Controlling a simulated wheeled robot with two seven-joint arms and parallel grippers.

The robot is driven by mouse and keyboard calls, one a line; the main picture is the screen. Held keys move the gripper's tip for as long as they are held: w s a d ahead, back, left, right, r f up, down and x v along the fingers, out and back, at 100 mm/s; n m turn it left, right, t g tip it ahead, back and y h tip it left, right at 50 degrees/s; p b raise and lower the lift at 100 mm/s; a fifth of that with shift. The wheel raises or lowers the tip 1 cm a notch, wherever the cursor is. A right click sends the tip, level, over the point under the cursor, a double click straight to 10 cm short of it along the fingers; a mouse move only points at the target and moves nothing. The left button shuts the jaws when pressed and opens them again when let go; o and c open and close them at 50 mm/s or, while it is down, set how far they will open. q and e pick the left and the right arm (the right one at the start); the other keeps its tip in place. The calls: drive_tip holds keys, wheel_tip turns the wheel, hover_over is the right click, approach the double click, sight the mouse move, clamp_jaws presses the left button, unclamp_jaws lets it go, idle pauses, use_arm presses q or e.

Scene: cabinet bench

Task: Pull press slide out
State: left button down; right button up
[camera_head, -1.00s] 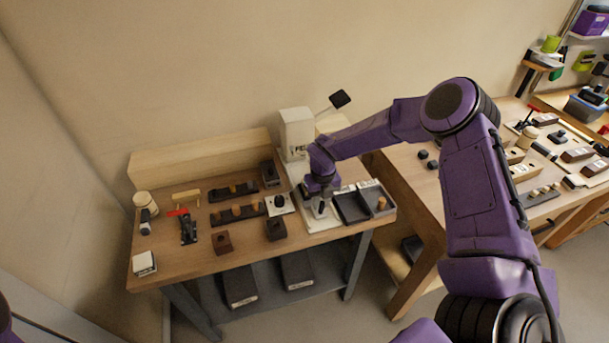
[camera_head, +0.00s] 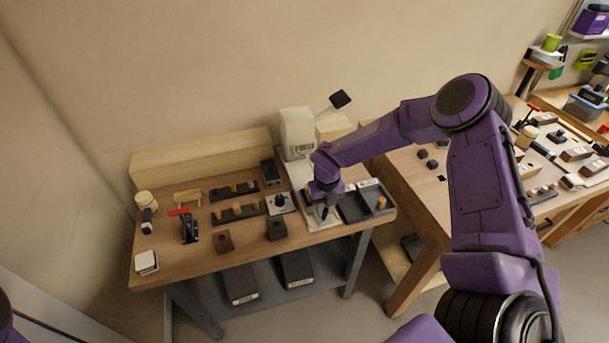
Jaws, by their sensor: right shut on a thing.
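The white press (camera_head: 297,132) stands at the back right of the wooden bench, with a lever ending in a dark square pad (camera_head: 340,99). Its pale base plate (camera_head: 318,224) reaches toward the bench's front edge. My right gripper (camera_head: 323,213) points down over the front part of this base and is shut on the press slide, which is small and mostly hidden by the gripper and wrist. My left gripper is not in view; only a bit of purple shows at the lower left edge.
Dark trays (camera_head: 355,207) sit close to the right of my right gripper. A small white plate with a dark knob (camera_head: 280,202) and a dark block (camera_head: 276,229) stand to its left. A red-handled clamp (camera_head: 189,227) is farther left. The floor in front is clear.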

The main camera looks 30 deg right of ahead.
drive_tip(key=o, duration=0.8)
drive_tip(key=shift+s, duration=0.15)
drive_tip(key=shift+c, duration=0.2)
wheel_tip(320, 180, up, 7)
drive_tip(key=p, duration=0.5)
drive_tip(key=shift+r, duration=0.1)
